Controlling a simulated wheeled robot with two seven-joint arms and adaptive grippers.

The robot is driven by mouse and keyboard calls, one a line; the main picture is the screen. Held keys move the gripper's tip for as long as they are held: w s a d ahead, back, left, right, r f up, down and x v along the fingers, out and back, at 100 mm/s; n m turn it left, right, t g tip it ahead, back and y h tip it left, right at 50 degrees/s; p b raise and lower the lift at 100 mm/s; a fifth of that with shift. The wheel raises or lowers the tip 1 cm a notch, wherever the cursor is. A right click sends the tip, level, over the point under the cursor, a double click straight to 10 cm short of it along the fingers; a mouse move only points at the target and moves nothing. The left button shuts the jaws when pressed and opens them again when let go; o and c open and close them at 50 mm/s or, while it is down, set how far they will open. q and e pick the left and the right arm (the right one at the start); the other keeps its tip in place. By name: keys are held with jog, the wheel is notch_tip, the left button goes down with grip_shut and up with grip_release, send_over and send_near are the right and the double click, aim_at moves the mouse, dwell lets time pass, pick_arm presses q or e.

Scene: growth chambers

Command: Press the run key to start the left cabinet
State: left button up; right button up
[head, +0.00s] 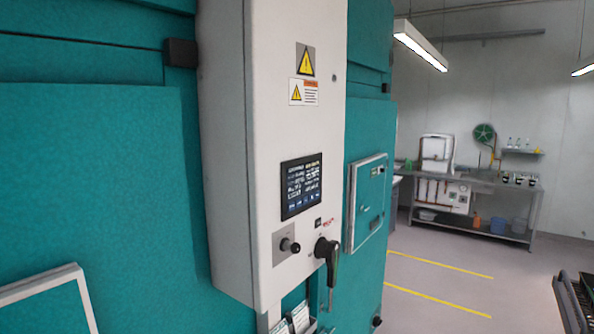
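The cabinet's white control box (290,130) stands out from the teal cabinet front (100,180) in the middle of the view. A dark display (301,186) with small white text and blue marks along its bottom row is set in its face. The text is too small to read, so I cannot tell which mark is the run key. Below the display are a black knob (290,246) on a grey plate, a small dark square (318,223) and a black rotary handle (330,262) pointing down. Neither of my grippers shows in this view.
Warning labels (305,60) sit high on the box. A teal panel with a pale frame (368,200) is just right of it. Farther back, a metal bench (480,183) stands by the wall. Yellow lines (440,264) mark open floor. A dark rack (575,305) cuts in lower right.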

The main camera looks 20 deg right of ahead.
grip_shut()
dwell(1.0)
